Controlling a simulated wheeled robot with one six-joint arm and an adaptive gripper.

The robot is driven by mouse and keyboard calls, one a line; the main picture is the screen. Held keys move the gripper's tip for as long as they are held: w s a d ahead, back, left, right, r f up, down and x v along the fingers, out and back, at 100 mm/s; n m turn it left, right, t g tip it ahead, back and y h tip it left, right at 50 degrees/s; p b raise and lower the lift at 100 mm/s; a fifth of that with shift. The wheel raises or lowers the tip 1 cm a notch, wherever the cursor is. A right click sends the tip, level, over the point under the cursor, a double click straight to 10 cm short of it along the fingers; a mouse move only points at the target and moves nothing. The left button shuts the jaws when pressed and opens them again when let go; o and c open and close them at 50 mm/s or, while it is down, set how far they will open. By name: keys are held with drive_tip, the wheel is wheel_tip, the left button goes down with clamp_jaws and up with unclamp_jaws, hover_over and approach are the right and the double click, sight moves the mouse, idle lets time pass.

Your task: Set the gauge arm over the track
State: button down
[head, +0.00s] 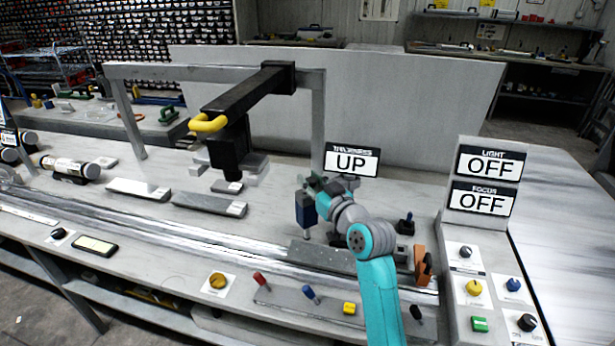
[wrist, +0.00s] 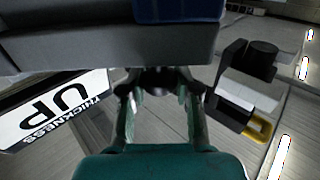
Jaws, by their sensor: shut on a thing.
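The black gauge arm (head: 240,95) reaches forward from the grey overhead frame, with a yellow handle (head: 208,123) and a black head (head: 229,146) hanging above the bench, behind the track. The yellow handle also shows in the wrist view (wrist: 260,129), apart from my fingers. The metal track (head: 180,241) runs along the bench front. My gripper (head: 318,184) is right of the gauge arm, by a blue-and-grey device (head: 305,211). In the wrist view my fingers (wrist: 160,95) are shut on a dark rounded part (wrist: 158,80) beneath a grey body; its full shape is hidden.
The thickness sign (head: 351,161) reads UP; the light (head: 488,163) and focus (head: 482,199) signs read OFF. Grey bars (head: 208,204) lie behind the track. A labelled core liner (head: 70,168) lies at left. Knobs and coloured handles line the front; an orange-brown block (head: 421,262) stands right.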

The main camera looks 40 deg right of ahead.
drive_tip(key=s+n+y, duration=0.1)
drive_tip(key=y, duration=0.1)
drive_tip(key=s+n+y, duration=0.1)
drive_tip(key=s+y, duration=0.1)
drive_tip(key=s+n+y, duration=0.1)
drive_tip(key=n+y, duration=0.1)
drive_tip(key=shift+s+d, duration=0.2)
drive_tip(key=shift+d, duration=0.1)
drive_tip(key=shift+s+d+n+g+y, duration=0.35)
drive_tip(key=shift+s+n+g+y, duration=0.4)
drive_tip(key=shift+y, duration=0.5)
drive_tip(key=shift+s+d+n+g+y, duration=0.3)
drive_tip(key=shift+s+n+g+y, duration=0.2)
drive_tip(key=shift+s+n+y, duration=0.6)
drive_tip(key=shift+s+d+n+g+y, duration=0.35)
drive_tip(key=shift+s+n+g+y, duration=0.25)
drive_tip(key=shift+y, duration=0.85)
drive_tip(key=shift+w+f, duration=0.1)
drive_tip(key=c, duration=0.8)
unclamp_jaws()
drive_tip(key=shift+c, duration=0.2)
drive_tip(key=v, duration=1.2)
